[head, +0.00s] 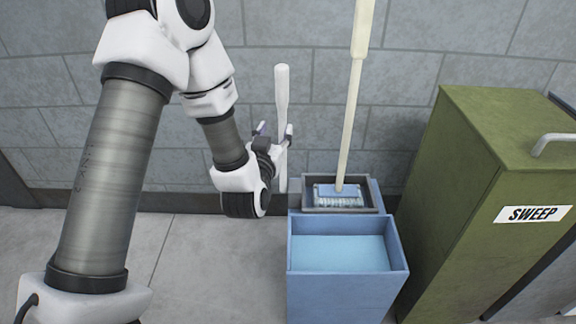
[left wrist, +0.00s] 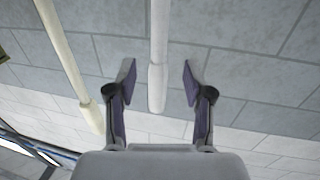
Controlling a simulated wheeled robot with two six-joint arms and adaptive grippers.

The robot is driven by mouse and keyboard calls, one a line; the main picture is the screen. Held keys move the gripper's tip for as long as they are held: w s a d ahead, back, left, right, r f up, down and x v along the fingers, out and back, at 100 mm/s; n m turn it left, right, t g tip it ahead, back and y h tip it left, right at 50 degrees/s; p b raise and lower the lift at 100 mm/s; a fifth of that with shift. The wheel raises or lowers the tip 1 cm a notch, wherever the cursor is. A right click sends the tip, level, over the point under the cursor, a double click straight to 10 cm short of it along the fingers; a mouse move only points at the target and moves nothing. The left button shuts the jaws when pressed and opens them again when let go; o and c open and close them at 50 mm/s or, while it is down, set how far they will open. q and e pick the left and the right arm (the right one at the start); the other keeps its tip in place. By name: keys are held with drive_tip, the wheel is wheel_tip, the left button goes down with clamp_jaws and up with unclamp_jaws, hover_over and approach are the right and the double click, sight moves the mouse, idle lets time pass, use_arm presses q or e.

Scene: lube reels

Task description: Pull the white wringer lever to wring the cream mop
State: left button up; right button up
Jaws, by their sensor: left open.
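The white wringer lever (head: 282,92) stands upright at the left side of the wringer (head: 376,205). The cream mop (head: 351,100) leans slightly, its head down in the wringer at the back of the blue bucket (head: 300,285). My left gripper (head: 274,132) is open at the lever, about halfway up it. In the left wrist view the lever (left wrist: 159,45) runs between the two spread fingers of the gripper (left wrist: 159,78), with a gap on each side. The mop handle (left wrist: 65,55) is at the left there. My right gripper is not in view.
A green cabinet (head: 450,200) marked SWEEP stands right of the bucket. A grey block wall (head: 420,50) is close behind the lever and mop. The floor (head: 210,270) left of the bucket is clear. Pale blue water (head: 340,253) shows in the bucket.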

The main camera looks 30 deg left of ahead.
sight(281, 117)
use_arm(q)
drive_tip(key=b+x, duration=0.1)
drive_tip(key=x, duration=0.6)
drive_tip(key=shift+w+a+r, duration=0.1)
drive_tip(key=shift+w+r, duration=0.05)
drive_tip(key=shift+w, duration=0.2)
drive_tip(key=shift+c, duration=0.4)
clamp_jaws()
